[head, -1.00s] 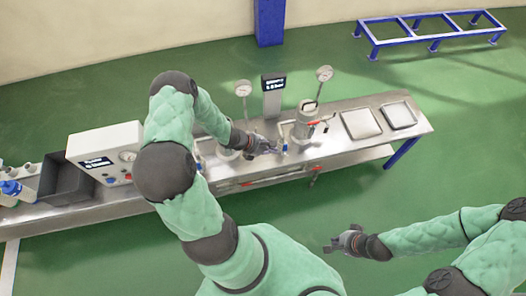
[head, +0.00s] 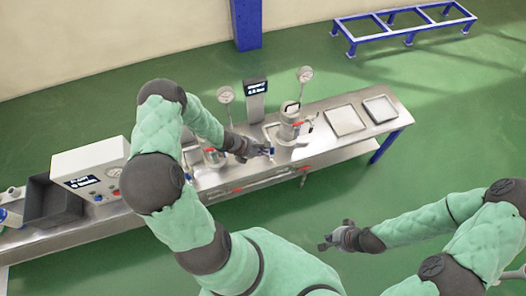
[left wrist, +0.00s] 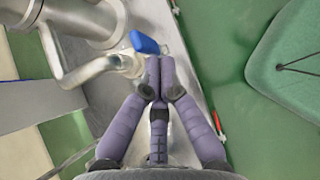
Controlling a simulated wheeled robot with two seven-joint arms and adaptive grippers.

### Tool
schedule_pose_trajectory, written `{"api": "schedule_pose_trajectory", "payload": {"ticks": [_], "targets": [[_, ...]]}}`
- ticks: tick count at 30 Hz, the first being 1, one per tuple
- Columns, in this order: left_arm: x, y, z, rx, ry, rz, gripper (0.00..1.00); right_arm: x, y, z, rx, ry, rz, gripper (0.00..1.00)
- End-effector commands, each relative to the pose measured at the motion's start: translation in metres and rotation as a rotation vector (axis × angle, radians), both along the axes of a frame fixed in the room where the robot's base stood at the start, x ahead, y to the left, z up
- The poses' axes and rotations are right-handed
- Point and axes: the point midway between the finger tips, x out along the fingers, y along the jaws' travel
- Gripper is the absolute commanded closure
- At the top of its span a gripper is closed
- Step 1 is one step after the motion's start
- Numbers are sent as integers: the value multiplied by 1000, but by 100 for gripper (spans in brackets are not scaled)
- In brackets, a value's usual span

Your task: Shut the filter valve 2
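A blue valve handle (left wrist: 145,43) sits on a metal pipe fitting just past my left fingertips in the left wrist view. It shows as a small blue spot (head: 272,152) in the head view, in front of the right-hand metal filter housing (head: 289,128). I cannot tell from a label which valve it is. My left gripper (left wrist: 160,68) has its fingers together, with nothing seen between them. Its tips are close beside the handle; contact is unclear. In the head view my left gripper (head: 262,150) is over the bench. My right gripper (head: 335,236) is open and empty, away from the bench.
The steel bench (head: 230,180) carries a second housing (head: 214,157) partly behind my left arm, gauges (head: 304,74) and a small display post (head: 256,98). A control box (head: 90,170) stands left. Two square plates (head: 345,120) lie right.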

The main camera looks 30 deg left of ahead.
Motion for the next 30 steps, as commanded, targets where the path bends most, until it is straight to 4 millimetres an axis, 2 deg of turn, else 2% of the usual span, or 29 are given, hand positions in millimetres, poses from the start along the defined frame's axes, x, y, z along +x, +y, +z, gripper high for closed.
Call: {"api": "schedule_pose_trajectory", "payload": {"ticks": [14, 23, 30], "targets": [[4, -5, 5, 59, 66, -4, 100, 0, 0, 16, 0, 0, 0, 100], [6, -12, 10, 133, 155, -5, 100, 0, 0, 38, 0, 0, 0, 100], [4, -14, 10, 133, 156, -1, 100, 0, 0, 51, 0, 0, 0, 100]]}}
